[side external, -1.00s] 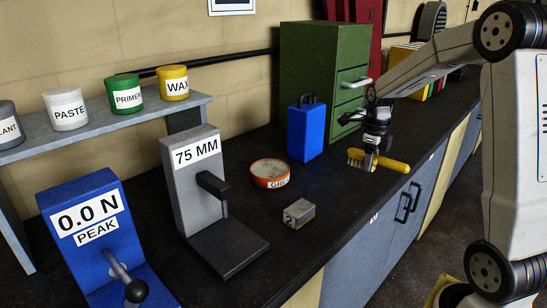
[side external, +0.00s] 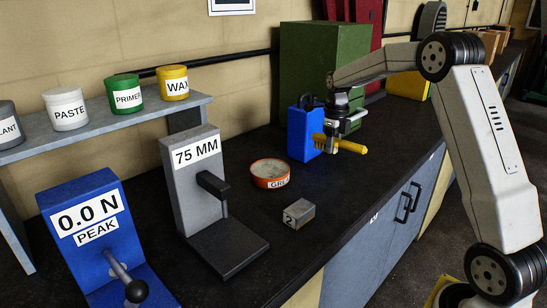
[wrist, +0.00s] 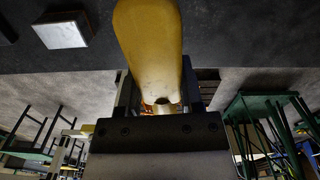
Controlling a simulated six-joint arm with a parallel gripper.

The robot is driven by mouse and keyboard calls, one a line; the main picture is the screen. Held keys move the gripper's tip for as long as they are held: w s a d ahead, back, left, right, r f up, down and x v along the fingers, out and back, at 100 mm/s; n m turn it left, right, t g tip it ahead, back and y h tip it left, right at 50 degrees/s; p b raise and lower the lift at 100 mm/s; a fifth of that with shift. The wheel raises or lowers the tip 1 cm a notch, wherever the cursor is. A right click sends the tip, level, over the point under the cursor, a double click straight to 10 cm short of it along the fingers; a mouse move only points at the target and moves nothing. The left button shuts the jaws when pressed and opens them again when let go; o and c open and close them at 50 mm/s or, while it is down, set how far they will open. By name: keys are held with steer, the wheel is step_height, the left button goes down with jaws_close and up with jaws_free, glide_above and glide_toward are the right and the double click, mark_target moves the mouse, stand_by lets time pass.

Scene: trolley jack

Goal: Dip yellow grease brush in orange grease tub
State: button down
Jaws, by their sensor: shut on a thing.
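My gripper (side external: 333,139) is shut on the yellow grease brush (side external: 349,146) and holds it above the bench, in front of the blue box. The brush lies roughly level, its handle pointing right in the side view. In the wrist view the yellow brush handle (wrist: 150,50) fills the upper middle, in front of the jaws. The orange grease tub (side external: 270,174) stands on the bench to the left of my gripper, apart from the brush. Its top is open and shows pale contents. The brush's bristle end is small and partly hidden by the gripper.
A small grey block (side external: 298,213) numbered 2 sits in front of the tub. The grey 75 MM stand (side external: 195,175) is left of it. The blue box (side external: 299,133) and green cabinet (side external: 322,70) stand behind. The bench front right is clear.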

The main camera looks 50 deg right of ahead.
steer(key=w+a+f, duration=0.1)
steer(key=w+a, duration=0.2)
steer(key=w, duration=0.6)
glide_toward(276, 171)
steer(key=shift+s+d, duration=0.35)
steer(key=shift+w+a+f, duration=0.1)
steer(key=shift+w+a, duration=0.3)
steer(key=shift+f, duration=0.15)
steer(key=shift+f, duration=2.9)
steer(key=shift+f, duration=0.55)
steer(key=shift+r, duration=0.1)
steer(key=shift+r, duration=3.5)
